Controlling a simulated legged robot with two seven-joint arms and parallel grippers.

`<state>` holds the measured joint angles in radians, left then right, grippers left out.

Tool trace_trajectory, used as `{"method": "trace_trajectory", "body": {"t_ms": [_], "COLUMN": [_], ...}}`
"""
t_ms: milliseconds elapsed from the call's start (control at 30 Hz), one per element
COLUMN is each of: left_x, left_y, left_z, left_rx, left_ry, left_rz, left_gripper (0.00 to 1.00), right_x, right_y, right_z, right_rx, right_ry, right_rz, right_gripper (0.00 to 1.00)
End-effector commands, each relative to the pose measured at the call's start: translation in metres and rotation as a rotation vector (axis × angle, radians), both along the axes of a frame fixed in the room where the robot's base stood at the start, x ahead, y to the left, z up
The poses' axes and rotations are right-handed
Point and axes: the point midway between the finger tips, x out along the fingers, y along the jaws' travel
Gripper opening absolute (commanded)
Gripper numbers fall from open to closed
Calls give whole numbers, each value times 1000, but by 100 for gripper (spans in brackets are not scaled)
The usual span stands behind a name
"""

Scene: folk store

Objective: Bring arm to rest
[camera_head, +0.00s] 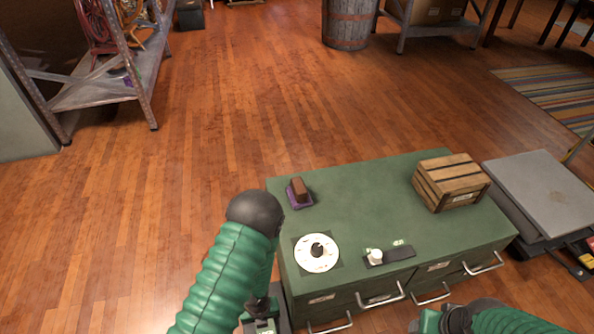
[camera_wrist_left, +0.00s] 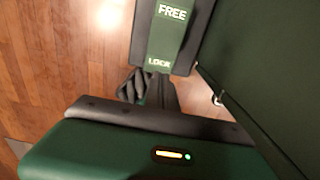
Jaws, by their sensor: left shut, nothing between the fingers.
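My left arm (camera_head: 222,280) comes in from the bottom left in the head view, bent beside the left end of a green cabinet (camera_head: 350,205). Its forearm hangs down along the cabinet's side. In the left wrist view, my left gripper (camera_wrist_left: 134,88) is partly hidden behind the wrist housing; it is shut and empty, over the wooden floor and beside the cabinet's dark green side. Part of my right arm (camera_head: 500,320) shows at the bottom right of the head view, in front of the drawers; its fingers cannot be made out.
On the cabinet are a brown block on a purple base (camera_head: 299,192), a white disc with a dark knob (camera_head: 316,253), a black tray (camera_head: 400,254) with a white piece, and a wooden crate (camera_head: 450,182). A grey platform (camera_head: 545,190) stands right.

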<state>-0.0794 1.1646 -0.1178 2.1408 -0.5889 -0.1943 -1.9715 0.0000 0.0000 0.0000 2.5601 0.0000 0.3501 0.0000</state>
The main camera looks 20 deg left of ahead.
Motion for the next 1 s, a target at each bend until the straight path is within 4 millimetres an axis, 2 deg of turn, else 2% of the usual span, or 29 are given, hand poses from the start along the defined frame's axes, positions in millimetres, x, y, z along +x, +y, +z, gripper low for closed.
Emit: {"method": "trace_trajectory", "body": {"t_ms": [67,167,300,400,600,700,900,933,1000], "left_x": [7,22,43,49,40,30,4,4,5], "left_y": [0,2,4,4,0,-4,-15,-15,-15], "left_z": [10,41,107,153,236,269,320,341,363], "left_rx": [4,14,7,-20,-121,-182,-312,-300,-295], "left_ry": [-13,-46,-108,-143,-170,-158,-81,-82,-83], "left_rz": [59,265,734,1085,1764,2063,2592,2583,2576], "left_gripper": [0,0,0,0,0,0,0,0,0], "right_x": [0,0,0,0,0,0,0,0,0], "right_y": [0,0,0,0,0,0,0,0,0], "right_z": [1,3,6,9,13,15,18,42,66], "right_rx": [0,0,0,0,0,0,0,0,0], "right_ry": [0,0,0,0,0,0,0,1,0], "right_rz": [0,0,0,0,0,0,0,0,0], "right_gripper": [57,57,57,57,57,57,57,57,57]}}
